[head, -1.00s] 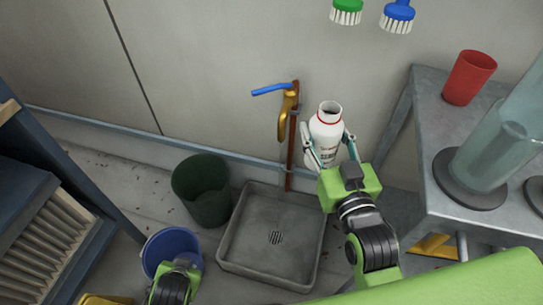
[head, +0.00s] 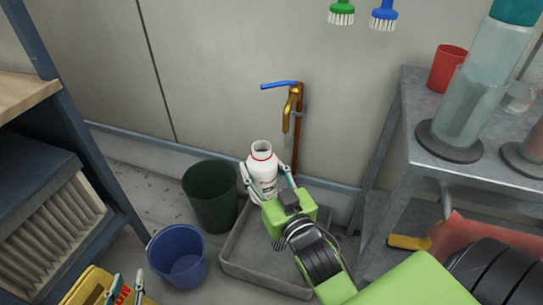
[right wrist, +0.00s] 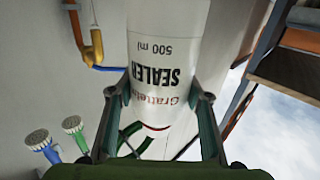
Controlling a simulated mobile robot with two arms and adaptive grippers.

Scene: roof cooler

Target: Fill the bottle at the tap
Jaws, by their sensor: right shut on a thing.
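The white bottle (head: 262,168), with an open mouth and a red ring at its neck, stands roughly upright in my right gripper (head: 265,178). Its fingers are shut around the bottle's body. In the right wrist view the bottle (right wrist: 165,60) fills the space between the fingers and its printed label appears upside down. The brass tap (head: 292,104), with a blue lever (head: 280,85), is on a copper pipe at the wall. In the head view the spout is right of and above the bottle mouth, apart from it.
A grey floor basin (head: 240,262) lies below the bottle. A dark green bin (head: 210,203), a blue bucket (head: 177,260) and a yellow container (head: 88,286) stand left of it. A metal table (head: 413,120) with a red cup (head: 447,68) and glass cylinders is at the right.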

